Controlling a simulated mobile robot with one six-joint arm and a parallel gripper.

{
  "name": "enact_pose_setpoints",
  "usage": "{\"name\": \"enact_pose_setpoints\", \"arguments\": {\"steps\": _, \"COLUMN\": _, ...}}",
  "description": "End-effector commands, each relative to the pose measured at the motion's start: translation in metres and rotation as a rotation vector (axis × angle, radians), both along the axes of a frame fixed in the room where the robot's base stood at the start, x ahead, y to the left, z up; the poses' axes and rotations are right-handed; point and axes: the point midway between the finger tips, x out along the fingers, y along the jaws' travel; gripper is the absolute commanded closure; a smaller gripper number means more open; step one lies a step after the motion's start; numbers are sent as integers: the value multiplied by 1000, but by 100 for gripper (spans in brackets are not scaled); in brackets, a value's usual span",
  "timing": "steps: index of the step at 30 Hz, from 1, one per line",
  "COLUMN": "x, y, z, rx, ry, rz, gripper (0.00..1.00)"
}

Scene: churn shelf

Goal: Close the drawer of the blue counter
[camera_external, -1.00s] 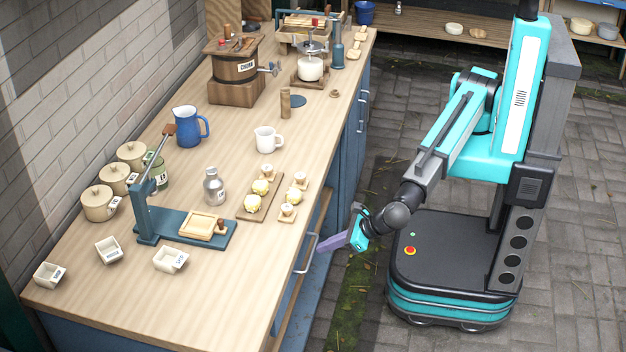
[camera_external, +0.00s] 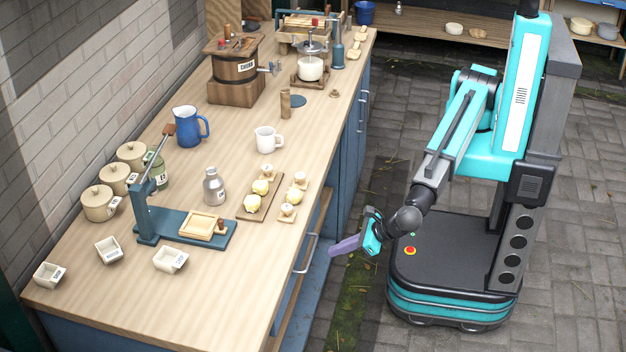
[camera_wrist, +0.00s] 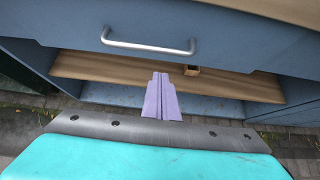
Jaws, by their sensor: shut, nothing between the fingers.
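The blue counter (camera_external: 341,170) has a wooden top and stands left of my base. Its drawer (camera_wrist: 85,25) has a blue front with a silver bar handle (camera_wrist: 150,44), near the top of the wrist view. In the external view the handle (camera_external: 306,254) shows at the counter's front edge. My gripper (camera_external: 334,249), with purple fingers, is shut and empty. It is apart from the handle, to its right. In the wrist view the fingers (camera_wrist: 160,80) point toward the counter, below the handle.
The countertop holds a blue jug (camera_external: 187,128), a white mug (camera_external: 267,140), a churn (camera_external: 236,70) and a teal press (camera_external: 150,228). Paved floor lies between counter and base.

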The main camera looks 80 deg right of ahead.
Motion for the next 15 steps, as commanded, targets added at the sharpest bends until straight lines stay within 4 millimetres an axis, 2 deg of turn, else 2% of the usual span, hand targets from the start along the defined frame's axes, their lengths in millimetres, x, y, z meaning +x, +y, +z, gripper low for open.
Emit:
{"name": "enact_pose_setpoints", "arguments": {"steps": 3, "x": -18, "y": 0, "z": 10, "rx": 3, "ry": 0, "rz": 3, "gripper": 100}}
{"name": "enact_pose_setpoints", "arguments": {"steps": 15, "x": -66, "y": 0, "z": 50, "rx": 1, "ry": 1, "rz": 2, "gripper": 100}}
